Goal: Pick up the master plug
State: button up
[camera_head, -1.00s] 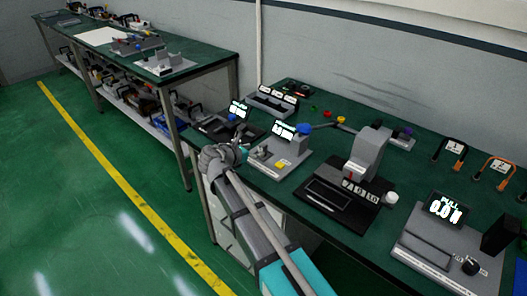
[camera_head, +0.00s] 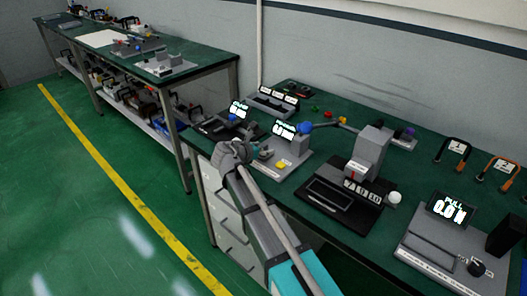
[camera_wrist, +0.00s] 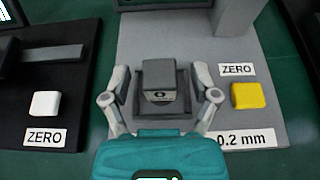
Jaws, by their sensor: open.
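A small grey block with a dark round mark on its front, which looks like the master plug (camera_wrist: 160,84), sits in a dark square recess on the grey gauge base (camera_wrist: 142,36) in the wrist view. My gripper (camera_wrist: 160,78) is open, with one finger on each side of the block and a gap on both sides. Whether the fingertips are down at the block's height I cannot tell. In the head view, the gripper (camera_head: 254,152) is at the left edge of the same grey gauge (camera_head: 289,165), and the arm hides the block.
A yellow ZERO button (camera_wrist: 247,95) lies right of the gripper. A black device with a white button (camera_wrist: 45,103) stands to the left. The gauge's grey column rises behind. A black-based press (camera_head: 345,195) and a pull tester (camera_head: 452,245) stand farther right on the green bench.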

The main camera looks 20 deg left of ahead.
dwell(0.3)
grip_shut()
jog(key=shift+r, duration=0.2)
dwell(0.4)
notch_tip(320, 180, up, 2)
jog(key=shift+r+p, duration=0.1)
jog(key=shift+p, duration=1.1)
jog(key=s+d+r+p, duration=0.4)
jog(key=s+r+p, duration=0.6)
jog(key=s, duration=0.3)
jog(key=shift+s+d+r+p, duration=0.15)
jog(key=shift+s+r+p, duration=0.05)
jog(key=shift+r+p, duration=0.1)
jog(key=shift+f, duration=0.1)
